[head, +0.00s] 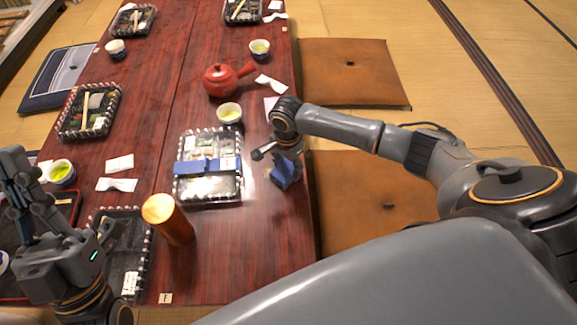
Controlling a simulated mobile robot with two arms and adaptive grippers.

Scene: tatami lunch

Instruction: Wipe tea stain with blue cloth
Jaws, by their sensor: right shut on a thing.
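A blue cloth (286,171) is bunched under my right gripper (278,154), near the table's right edge. The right gripper is shut on the cloth and points down; the cloth is at or close to the red-brown tabletop (262,215). No tea stain can be made out; the cloth and gripper cover part of the wood there. My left gripper (20,195) is at the lower left, with its fingers pointing up, close to a tea cup. Its opening is not clear from this angle.
A bento box (209,190) with a blue band lies left of the cloth. A tea cup (229,113) and red teapot (219,80) stand behind it. An orange-brown cylinder (168,220) stands at the front. Brown cushions (366,205) lie right of the table.

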